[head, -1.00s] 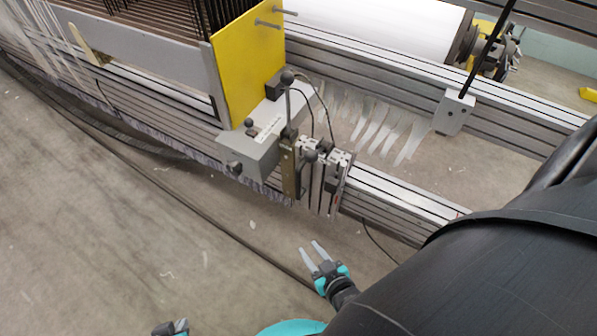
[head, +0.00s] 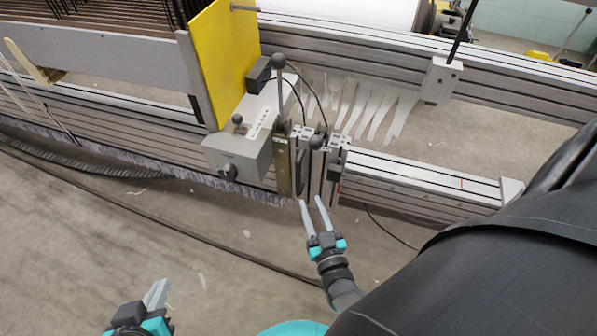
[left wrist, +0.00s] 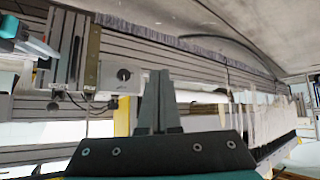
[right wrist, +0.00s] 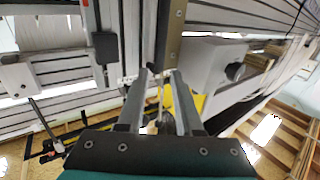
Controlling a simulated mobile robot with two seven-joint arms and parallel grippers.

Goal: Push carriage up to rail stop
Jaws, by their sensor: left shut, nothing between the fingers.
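The carriage (head: 318,160), a grey metal assembly with upright plates and a dark ball knob, sits on the front rail (head: 420,185). A small grey block (head: 512,190) on the rail to its right looks like the rail stop; my right arm partly covers that end. My right gripper (head: 312,202) is open and empty, its fingertips just in front of the carriage's lower part; whether they touch is unclear. In the right wrist view the gripper (right wrist: 159,78) has its fingers apart. My left gripper (head: 158,290) is shut and empty, low at the left, away from the rail.
A grey control box (head: 240,160) with a ball-topped lever and a yellow plate (head: 226,60) stand left of the carriage. A bracket (head: 441,80) hangs on the back rail. Thin cables loop over the carriage.

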